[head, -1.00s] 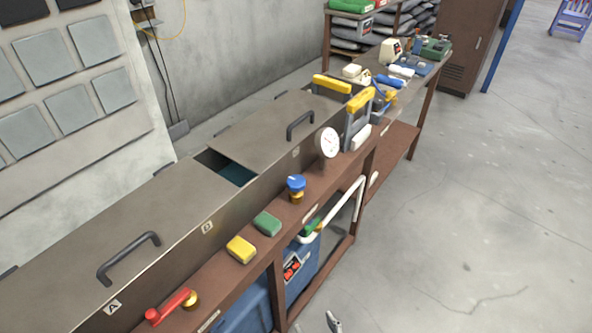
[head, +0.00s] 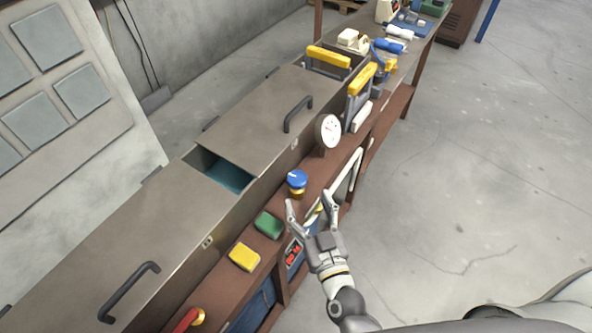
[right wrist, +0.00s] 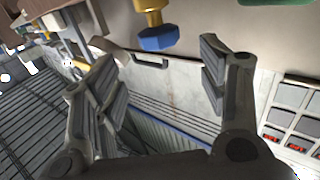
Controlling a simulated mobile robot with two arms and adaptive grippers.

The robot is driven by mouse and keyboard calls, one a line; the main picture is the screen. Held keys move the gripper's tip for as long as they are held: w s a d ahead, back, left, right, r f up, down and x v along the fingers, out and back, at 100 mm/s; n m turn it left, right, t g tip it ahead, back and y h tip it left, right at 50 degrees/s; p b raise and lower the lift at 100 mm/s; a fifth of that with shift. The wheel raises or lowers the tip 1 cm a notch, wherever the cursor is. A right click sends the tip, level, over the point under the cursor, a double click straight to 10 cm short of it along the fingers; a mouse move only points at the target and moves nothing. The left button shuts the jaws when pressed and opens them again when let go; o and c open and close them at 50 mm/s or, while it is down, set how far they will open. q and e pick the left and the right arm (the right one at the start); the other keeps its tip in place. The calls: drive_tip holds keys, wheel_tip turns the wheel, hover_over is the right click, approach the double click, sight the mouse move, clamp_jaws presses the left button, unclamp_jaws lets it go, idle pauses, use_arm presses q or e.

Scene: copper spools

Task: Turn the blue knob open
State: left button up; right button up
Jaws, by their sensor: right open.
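The blue knob (head: 297,179) sits on a brass stem on the brown ledge, below the white dial gauge, in the head view. In the right wrist view the blue knob (right wrist: 159,38) shows at the top, with its brass stem above it, between and beyond the fingertips. My right gripper (head: 310,205) is open and empty, just in front of the knob and apart from it. Its two spread fingers (right wrist: 158,75) also show in the right wrist view. My left gripper is not in view.
A green block (head: 268,225) and a yellow block (head: 244,257) lie on the ledge near the knob. A red handle (head: 187,320) is at the bottom. The white gauge (head: 328,131) stands behind the knob. Open floor (head: 460,170) is at the right.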

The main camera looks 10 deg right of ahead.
sight(300, 186)
drive_tip(key=w, duration=0.3)
drive_tip(key=shift+w+a+r+p, duration=0.15)
drive_tip(key=shift+w+a+p, duration=0.05)
drive_tip(key=shift+w+p, duration=0.15)
drive_tip(key=shift+w, duration=0.85)
drive_tip(key=w, duration=0.3)
drive_tip(key=shift+w+a+f+p, duration=0.15)
drive_tip(key=shift+a+f+p, duration=0.05)
drive_tip(key=shift+p, duration=0.2)
drive_tip(key=shift+w+f, duration=0.1)
drive_tip(key=shift+w, duration=0.05)
drive_tip(key=c, duration=1)
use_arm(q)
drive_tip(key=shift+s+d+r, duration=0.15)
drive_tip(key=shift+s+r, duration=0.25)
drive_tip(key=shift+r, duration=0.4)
